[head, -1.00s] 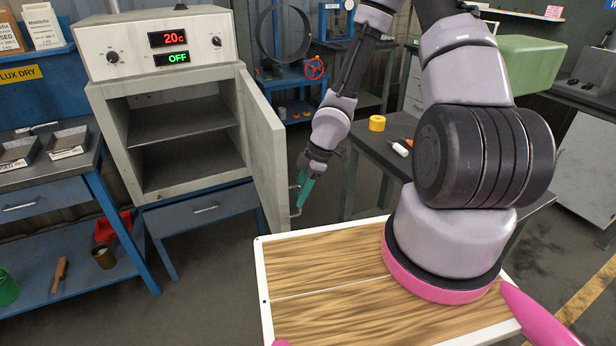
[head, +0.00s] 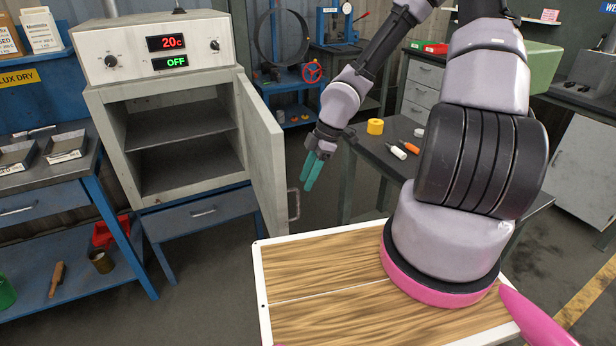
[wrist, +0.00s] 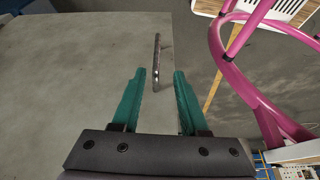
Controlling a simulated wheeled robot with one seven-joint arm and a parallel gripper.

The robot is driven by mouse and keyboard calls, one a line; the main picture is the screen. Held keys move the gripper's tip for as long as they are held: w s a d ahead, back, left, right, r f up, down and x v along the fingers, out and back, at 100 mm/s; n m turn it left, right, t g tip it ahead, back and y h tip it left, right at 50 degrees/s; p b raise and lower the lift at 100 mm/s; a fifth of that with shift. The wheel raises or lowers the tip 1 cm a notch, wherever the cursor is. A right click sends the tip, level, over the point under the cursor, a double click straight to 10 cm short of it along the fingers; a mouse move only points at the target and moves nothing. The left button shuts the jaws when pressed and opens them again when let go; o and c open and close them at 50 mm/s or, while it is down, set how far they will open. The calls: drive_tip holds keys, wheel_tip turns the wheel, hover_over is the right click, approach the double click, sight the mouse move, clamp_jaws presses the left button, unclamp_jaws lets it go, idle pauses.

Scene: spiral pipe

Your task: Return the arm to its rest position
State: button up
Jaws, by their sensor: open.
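My gripper (head: 312,172), with two green fingers, hangs empty to the right of the oven door in the head view. Its fingers point down and stand apart. In the wrist view my gripper (wrist: 160,80) is open with nothing between the fingers. My arm reaches down from the upper right of the head view. The oven (head: 105,100) stands with its door (head: 262,150) wide open and its shelves bare. The door handle (head: 294,204) is just below and left of the fingertips in the head view. The handle also shows in the wrist view (wrist: 157,62), beyond the fingers.
A workbench (head: 375,157) with a yellow roll (head: 375,127) and small tools stands right of my gripper. A blue bench (head: 50,190) with metal trays is at the left. A blue stand with a red handwheel (head: 312,71) is behind. Open floor lies between door and workbench.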

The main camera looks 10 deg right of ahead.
drive_tip(key=d+r+m+t+h, duration=0.1)
drive_tip(key=d+r+m+h, duration=0.2)
drive_tip(key=d+r+m, duration=0.45)
drive_tip(key=d+r+m+t+h, duration=0.1)
drive_tip(key=d+r+m+h, duration=0.3)
drive_tip(key=r, duration=0.6)
drive_tip(key=s+a+r+m+t+y, duration=0.1)
drive_tip(key=s+r+m, duration=0.4)
drive_tip(key=r, duration=0.6)
drive_tip(key=s+a+r+m+t+y, duration=0.1)
drive_tip(key=s+r+m+t+y, duration=0.2)
drive_tip(key=s+r+m, duration=0.3)
wheel_tip(320, 180, up, 5)
drive_tip(key=shift+s+a+f+t+y, duration=0.1)
drive_tip(key=shift+s+a+t+y, duration=0.3)
drive_tip(key=shift+s+t, duration=0.25)
